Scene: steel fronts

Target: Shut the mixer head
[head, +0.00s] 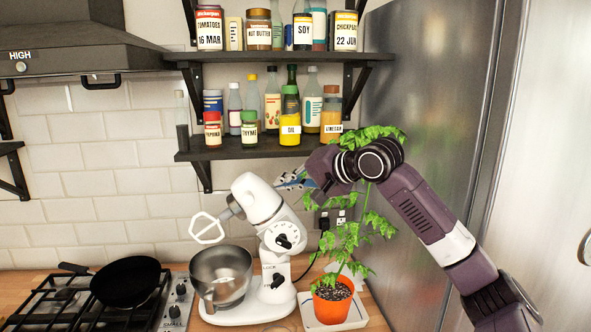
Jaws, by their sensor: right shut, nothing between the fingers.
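A white stand mixer (276,262) stands on the wooden counter. Its head (256,198) is tilted up, with the white beater (207,227) raised clear to the left. A steel bowl (221,276) sits on the mixer base below. My right arm comes in from the right. Its gripper (290,181) is shut and empty, beside the upper right of the mixer head. I cannot tell whether it touches the head. My left gripper is not in view.
A potted plant (333,297) stands right of the mixer, its leaves close to my right arm. Shelves (262,150) with jars and bottles hang above. A black pan (126,284) sits on the hob at left. A steel fridge (420,100) stands at right.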

